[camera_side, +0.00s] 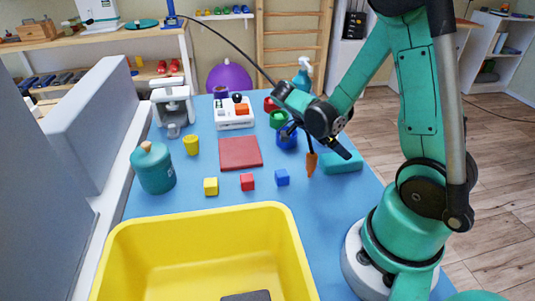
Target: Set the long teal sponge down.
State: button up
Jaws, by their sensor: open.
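The long teal sponge (343,163) lies flat on the blue tabletop (335,205), near its right edge. My gripper (318,144) is open above and slightly left of the sponge. One dark finger reaches over toward the sponge's far side. I cannot tell from this angle whether a finger touches it.
An orange pointed object (311,162) is just left of the sponge. A yellow bin (200,240) fills the front. A teal jar (153,170) stands left.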

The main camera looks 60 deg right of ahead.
jog(key=w+a+r+n+t+y, duration=0.3)
jog(key=a+n+t, duration=0.3)
jog(key=n, duration=0.7)
jog(key=w+a+r+n+t+y, duration=0.3)
jog(key=w+a+r+n+t, duration=0.2)
jog(key=a+n, duration=0.6)
jog(key=n+t, duration=0.2)
jog(key=n, duration=0.1)
jog(key=shift+w+a+r+t, duration=0.2)
jog(key=shift+t, duration=0.1)
